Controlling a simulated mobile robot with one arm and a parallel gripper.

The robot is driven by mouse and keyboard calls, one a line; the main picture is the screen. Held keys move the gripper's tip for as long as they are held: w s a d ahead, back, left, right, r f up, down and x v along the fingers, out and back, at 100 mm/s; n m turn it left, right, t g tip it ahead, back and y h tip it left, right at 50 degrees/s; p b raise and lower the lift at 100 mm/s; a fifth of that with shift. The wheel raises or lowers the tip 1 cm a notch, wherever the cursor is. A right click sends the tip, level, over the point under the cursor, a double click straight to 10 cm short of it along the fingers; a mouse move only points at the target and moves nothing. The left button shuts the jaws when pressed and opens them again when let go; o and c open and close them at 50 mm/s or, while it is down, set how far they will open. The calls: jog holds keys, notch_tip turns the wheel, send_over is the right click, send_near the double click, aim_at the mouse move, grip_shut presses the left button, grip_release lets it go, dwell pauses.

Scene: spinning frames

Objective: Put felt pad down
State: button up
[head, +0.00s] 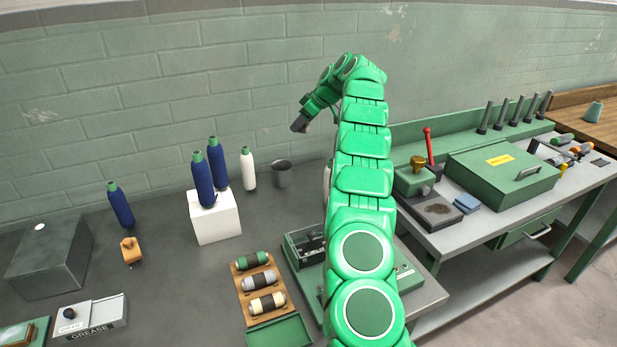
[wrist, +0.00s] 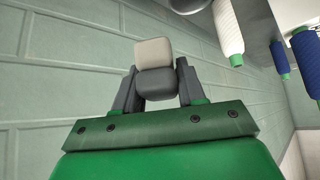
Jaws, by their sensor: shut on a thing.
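My gripper (head: 300,124) is raised over the back of the grey bench, in front of the brick wall. In the wrist view my gripper (wrist: 157,86) is shut on a small two-tone block, pale grey at one end and dark grey at the other, which I take to be the felt pad (wrist: 153,52). The pad sits between the two dark fingers, its pale end sticking out. In the head view the pad is too small to make out clearly at the fingertips.
A grey cup (head: 282,175), a white spool (head: 248,170) and blue spools on a white block (head: 216,222) stand below. A wooden tray (head: 240,291) holds several bobbins. A side bench holds a green box (head: 500,180), a red-handled lever (head: 429,147) and a blue pad (head: 466,203).

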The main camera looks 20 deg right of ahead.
jog(key=shift+s+d+f, duration=0.1)
jog(key=shift+d+f, duration=0.1)
jog(key=shift+d, duration=0.3)
jog(key=shift+s+d+f, duration=0.1)
jog(key=shift+d+f, duration=0.05)
jog(key=shift+d, duration=0.3)
jog(key=shift+f, duration=8.75)
jog(key=o, duration=1.1)
jog(key=shift+f, duration=0.15)
